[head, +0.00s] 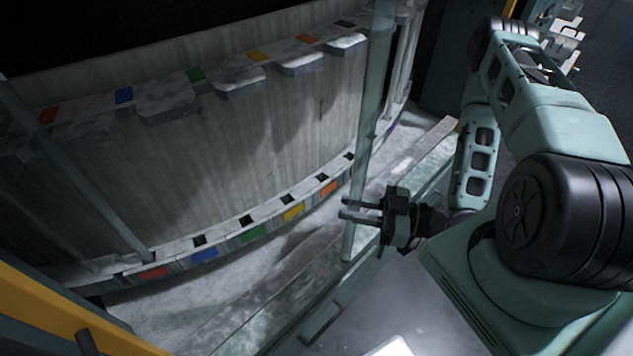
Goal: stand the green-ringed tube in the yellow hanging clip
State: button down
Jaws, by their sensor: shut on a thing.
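My gripper (352,208) is shut on a tall, clear glass tube (372,95), gripping it low down. The tube is near upright, leaning slightly right at the top, and its top runs out of the head view. Its bottom end hangs below the fingers, over the front ledge. I cannot make out a green ring on it. The yellow mark (259,56) of the upper row lies on the back wall's top ledge, left of the tube, by grey protruding blocks. A yellow label (293,212) is on the lower rail, near a dark square socket (287,199). Tube and rail appear apart.
Another glass tube (85,180) leans at the left, its foot by the red label (153,273) of the lower rail. Blue, green and orange labels line both rows. The pale floor strip (230,300) before the rail is clear. A yellow beam (60,315) crosses the lower left.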

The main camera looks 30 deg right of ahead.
jog(key=shift+s+a+r, duration=0.1)
jog(key=shift+a+r, duration=0.1)
jog(key=shift+a, duration=0.05)
jog(key=shift+w+a+b, duration=1)
jog(key=shift+w+a, duration=0.15)
jog(key=shift+w, duration=5.25)
jog(key=shift+w+a+b, duration=0.95)
jog(key=shift+w+a, duration=0.15)
jog(key=shift+w, duration=5.3)
notch_tip(320, 180, down, 7)
jog(key=b, duration=0.6)
jog(key=shift+r, duration=0.1)
